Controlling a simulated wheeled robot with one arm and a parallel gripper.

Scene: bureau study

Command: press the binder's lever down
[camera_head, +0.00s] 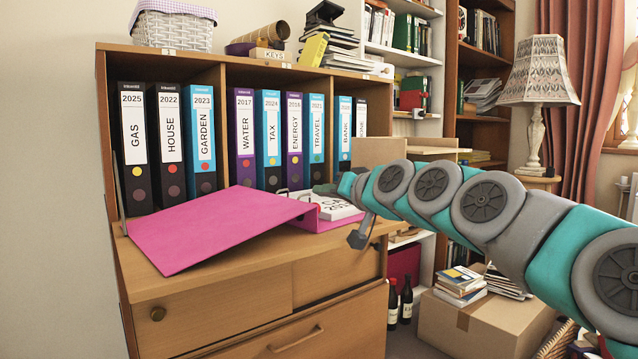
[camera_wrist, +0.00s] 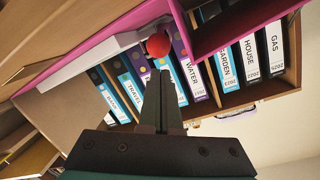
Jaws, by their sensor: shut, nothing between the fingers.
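The pink binder (camera_head: 205,228) lies open on the wooden cabinet top, its cover sloping to the left. A white paper block (camera_head: 338,208) sits at its right side; it also shows in the wrist view (camera_wrist: 82,62). A red ball (camera_wrist: 158,45), apparently the lever's knob, is at the paper's end in the wrist view; the lever's rod is hidden there. My gripper (camera_wrist: 160,75) is shut and empty, its fingertips overlapping the picture just below the ball. I cannot tell whether they touch. In the head view my gripper (camera_head: 326,189) is over the paper block, partly hidden by my arm.
Upright labelled binders (camera_head: 240,138) stand in the compartments behind. A basket (camera_head: 174,25) and a book stack (camera_head: 330,45) are on top of the shelf. A lamp (camera_head: 538,85) stands at the right. A cardboard box (camera_head: 480,318) with books is on the floor.

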